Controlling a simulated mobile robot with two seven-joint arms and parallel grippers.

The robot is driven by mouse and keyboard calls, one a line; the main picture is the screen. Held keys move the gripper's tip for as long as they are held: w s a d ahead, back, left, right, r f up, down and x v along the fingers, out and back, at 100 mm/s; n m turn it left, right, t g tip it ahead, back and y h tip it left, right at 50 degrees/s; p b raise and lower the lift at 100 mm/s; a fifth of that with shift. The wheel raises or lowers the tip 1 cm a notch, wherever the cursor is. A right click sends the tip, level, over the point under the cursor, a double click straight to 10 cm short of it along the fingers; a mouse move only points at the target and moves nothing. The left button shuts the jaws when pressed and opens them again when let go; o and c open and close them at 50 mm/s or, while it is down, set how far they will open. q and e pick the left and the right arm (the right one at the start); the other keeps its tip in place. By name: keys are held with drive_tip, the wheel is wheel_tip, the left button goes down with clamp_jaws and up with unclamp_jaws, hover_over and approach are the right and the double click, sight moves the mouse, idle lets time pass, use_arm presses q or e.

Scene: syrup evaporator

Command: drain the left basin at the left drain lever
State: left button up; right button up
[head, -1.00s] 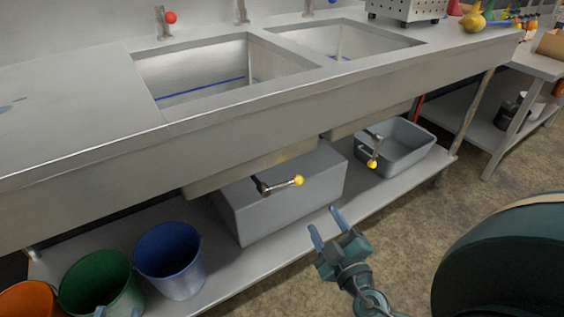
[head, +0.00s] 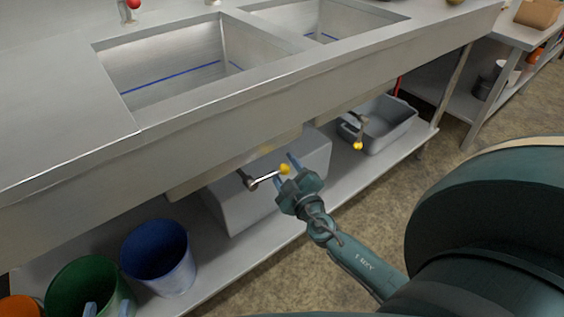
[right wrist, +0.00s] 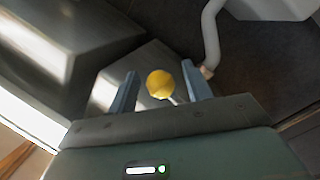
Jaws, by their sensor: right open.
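The left basin (head: 165,72) is a steel sink with a blue line on its inner wall; I cannot tell what liquid it holds. Below it the left drain lever (head: 264,181) sticks out, a metal rod with a yellow knob pointing right. My right gripper (head: 285,163) is open at the knob. In the right wrist view the yellow knob (right wrist: 160,84) lies between the two open fingers (right wrist: 161,88), apart from both. My left gripper (head: 108,308) shows only its two separated fingertips at the bottom edge, over the buckets.
A second lever (head: 357,134) with a yellow knob hangs under the right basin (head: 315,18). A grey box (head: 240,210) and a grey tub (head: 388,128) stand on the lower shelf. Blue (head: 160,258) and green (head: 88,285) buckets stand at left. Floor is clear in front.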

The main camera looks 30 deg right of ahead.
drive_tip(key=shift+w+d, duration=0.15)
drive_tip(key=shift+w, duration=0.8)
clamp_jaws()
